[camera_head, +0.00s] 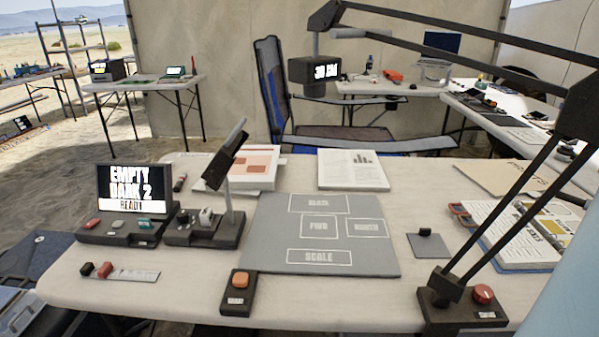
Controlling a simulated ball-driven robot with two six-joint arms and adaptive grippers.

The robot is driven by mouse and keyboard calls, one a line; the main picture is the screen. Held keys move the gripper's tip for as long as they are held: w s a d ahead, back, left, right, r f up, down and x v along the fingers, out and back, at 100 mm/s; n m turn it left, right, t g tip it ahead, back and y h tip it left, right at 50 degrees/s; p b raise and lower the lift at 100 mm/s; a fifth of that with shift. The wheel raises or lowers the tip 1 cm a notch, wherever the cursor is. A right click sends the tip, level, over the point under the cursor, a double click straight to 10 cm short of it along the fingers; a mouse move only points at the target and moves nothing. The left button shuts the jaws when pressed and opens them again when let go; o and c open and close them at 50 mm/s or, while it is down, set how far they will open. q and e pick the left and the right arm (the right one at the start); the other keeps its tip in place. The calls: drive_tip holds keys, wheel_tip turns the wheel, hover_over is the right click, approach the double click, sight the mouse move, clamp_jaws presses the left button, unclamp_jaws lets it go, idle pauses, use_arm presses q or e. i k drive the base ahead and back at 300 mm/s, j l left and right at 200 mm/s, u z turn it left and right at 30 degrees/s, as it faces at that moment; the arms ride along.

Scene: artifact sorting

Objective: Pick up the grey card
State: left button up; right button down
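A small flat grey square, which looks like the grey card (436,250), lies on the near table to the right of a large grey mat. A small dark block or knob (425,232) sits on its upper edge. The grey mat (270,240) has white outlined boxes, with one labelled SCALE and another that seems to read SLATE; the boxes are empty. Neither of my grippers shows in this view.
A lamp base with a red button (482,294) stands at front right, its arm crossing above. An orange-button box (238,293) is at the front edge. An open binder (515,240) lies right; a screen device (133,190) stands left. A scale strip (135,275) lies front left.

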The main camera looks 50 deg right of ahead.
sight(425, 245)
drive_tip(key=z, duration=0.5)
drive_tip(key=l+z, duration=0.15)
drive_tip(key=z, duration=0.8)
drive_tip(key=l+z, duration=0.1)
drive_tip(key=z, duration=0.85)
drive_tip(key=u, duration=0.4)
drive_tip(key=l+u, duration=0.15)
drive_tip(key=u, duration=0.65)
drive_tip(key=l+u, duration=0.1)
drive_tip(key=u, duration=0.75)
drive_tip(key=k+l, duration=0.05)
